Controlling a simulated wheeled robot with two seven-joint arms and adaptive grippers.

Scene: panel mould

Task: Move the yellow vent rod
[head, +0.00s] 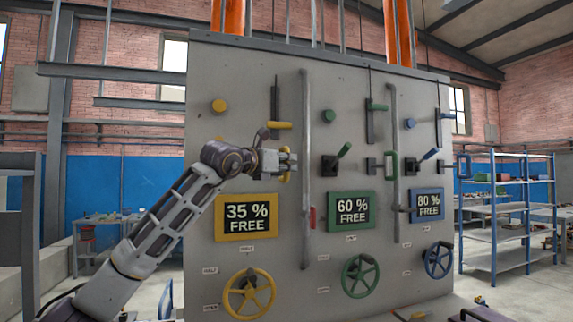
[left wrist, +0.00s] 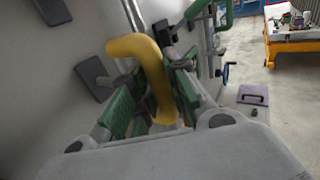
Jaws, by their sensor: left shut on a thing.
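The yellow vent rod shows as a bent yellow handle (left wrist: 150,75) in the left wrist view. In the head view a small part of this handle (head: 284,178) shows below the fingers. My left gripper (head: 288,161) is at the panel face, shut on the handle. In the left wrist view its green-padded fingers (left wrist: 152,103) lie on both sides of the yellow bar. The gripper hides most of the handle and its mount in the head view. My right gripper is in neither view.
The grey panel (head: 250,75) has yellow, green and blue control columns. A yellow slot lever (head: 279,125) is just above my left gripper, and a vertical grey pipe (head: 304,215) is just right of it. A yellow handwheel (head: 249,293) is below. A blue shelf rack (head: 508,210) stands at right.

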